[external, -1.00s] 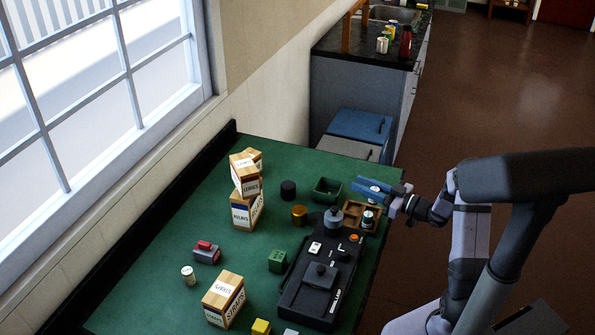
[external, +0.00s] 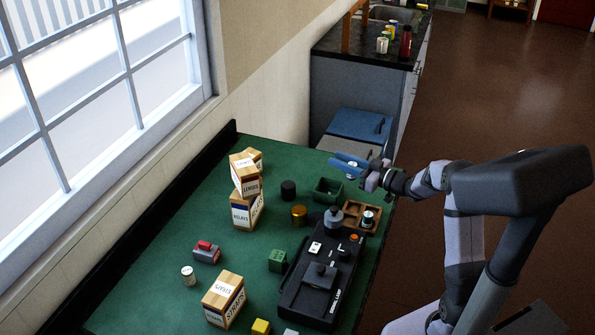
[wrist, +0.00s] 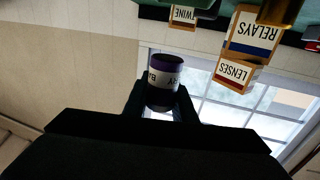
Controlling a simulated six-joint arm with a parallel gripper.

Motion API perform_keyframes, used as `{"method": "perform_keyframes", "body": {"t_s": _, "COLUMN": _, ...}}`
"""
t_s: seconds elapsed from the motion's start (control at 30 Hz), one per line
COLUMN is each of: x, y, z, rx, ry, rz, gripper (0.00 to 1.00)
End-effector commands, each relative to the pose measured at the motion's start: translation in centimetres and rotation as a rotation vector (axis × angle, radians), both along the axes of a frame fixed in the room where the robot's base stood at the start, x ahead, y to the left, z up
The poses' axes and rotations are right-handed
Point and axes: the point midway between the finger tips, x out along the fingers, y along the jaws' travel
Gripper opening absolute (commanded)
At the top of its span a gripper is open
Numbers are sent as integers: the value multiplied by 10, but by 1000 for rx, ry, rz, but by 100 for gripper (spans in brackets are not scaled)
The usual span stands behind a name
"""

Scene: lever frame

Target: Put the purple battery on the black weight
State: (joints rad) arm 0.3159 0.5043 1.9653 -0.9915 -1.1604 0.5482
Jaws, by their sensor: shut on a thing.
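The purple battery (wrist: 164,82), with a white lettered label, is between the two dark fingertips of my gripper (wrist: 161,98) in the wrist view. My gripper is shut on it. In the external view my gripper (external: 352,165) has blue fingers and hovers above the far right part of the green table, near the green tray. The battery is small and partly hidden by the fingers there.
A wooden tray (external: 351,208) and a black device (external: 318,280) lie nearer. Open table lies left of the green block (external: 277,261).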

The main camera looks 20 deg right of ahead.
Motion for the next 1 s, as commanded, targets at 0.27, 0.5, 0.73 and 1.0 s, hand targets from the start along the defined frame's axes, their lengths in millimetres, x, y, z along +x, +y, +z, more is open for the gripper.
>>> {"method": "perform_keyframes", "body": {"t_s": 0.27, "x": 79, "y": 88, "z": 22, "rx": 1, "ry": -4, "rz": 4, "gripper": 0}}
{"method": "perform_keyframes", "body": {"t_s": 0.5, "x": 108, "y": 148, "z": 40, "rx": 1, "ry": -3, "rz": 4, "gripper": 0}}
{"method": "perform_keyframes", "body": {"t_s": 0.73, "x": 115, "y": 168, "z": 46, "rx": 1, "ry": -2, "rz": 2, "gripper": 0}}
{"method": "perform_keyframes", "body": {"t_s": 1.0, "x": 116, "y": 169, "z": 27, "rx": 1, "ry": 4, "rz": 3, "gripper": 0}}
